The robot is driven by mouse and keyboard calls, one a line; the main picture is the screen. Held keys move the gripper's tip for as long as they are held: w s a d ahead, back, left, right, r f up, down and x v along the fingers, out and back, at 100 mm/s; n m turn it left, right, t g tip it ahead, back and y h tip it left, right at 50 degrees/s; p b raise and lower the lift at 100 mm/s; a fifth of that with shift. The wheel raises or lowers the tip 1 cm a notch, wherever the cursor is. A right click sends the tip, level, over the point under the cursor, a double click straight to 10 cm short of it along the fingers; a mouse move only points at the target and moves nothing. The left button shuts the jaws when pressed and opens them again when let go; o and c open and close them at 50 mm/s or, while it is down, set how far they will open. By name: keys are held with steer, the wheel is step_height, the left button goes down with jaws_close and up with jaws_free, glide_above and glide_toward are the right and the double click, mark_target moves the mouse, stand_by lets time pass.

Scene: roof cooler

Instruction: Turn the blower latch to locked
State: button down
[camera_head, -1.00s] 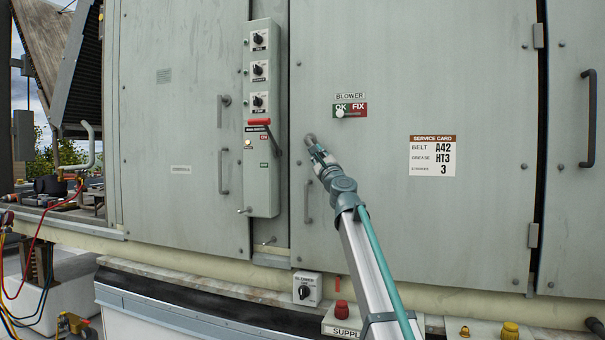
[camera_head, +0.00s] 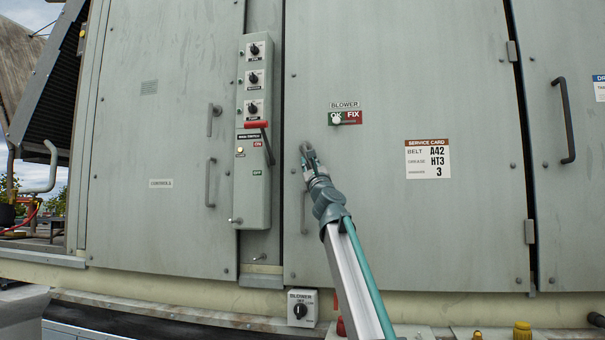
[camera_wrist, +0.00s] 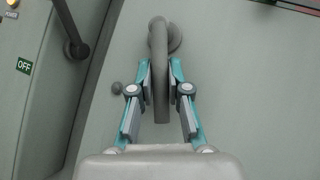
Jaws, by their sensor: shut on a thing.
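The blower latch is a grey curved handle (camera_wrist: 161,90) on a round boss, mounted on the blower door (camera_head: 420,75). In the wrist view it hangs down from the boss, between my fingers. My gripper (camera_wrist: 160,75) is shut on the latch, with one teal-and-grey finger on each side of it. In the head view my gripper (camera_head: 308,155) is at the door's left edge, below and left of the BLOWER OK/FIX sign (camera_head: 345,117). The latch is small and mostly hidden by my gripper there. I see no locked marking beside the latch.
A switch box (camera_head: 257,180) with a red-handled lever stands left of the door; its OFF label also shows in the wrist view. A door pull (camera_head: 303,212) is just below my gripper. A blower switch (camera_head: 302,308) sits lower down.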

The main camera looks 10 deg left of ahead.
steer(key=shift+a, duration=0.1)
stand_by(0.4)
steer(key=c, duration=1.1)
jaws_free()
steer(key=shift+c, duration=0.2)
steer(key=shift+s+f, duration=0.1)
steer(key=v, duration=1.1)
steer(key=shift+s+f, duration=0.25)
steer(key=shift+s, duration=0.05)
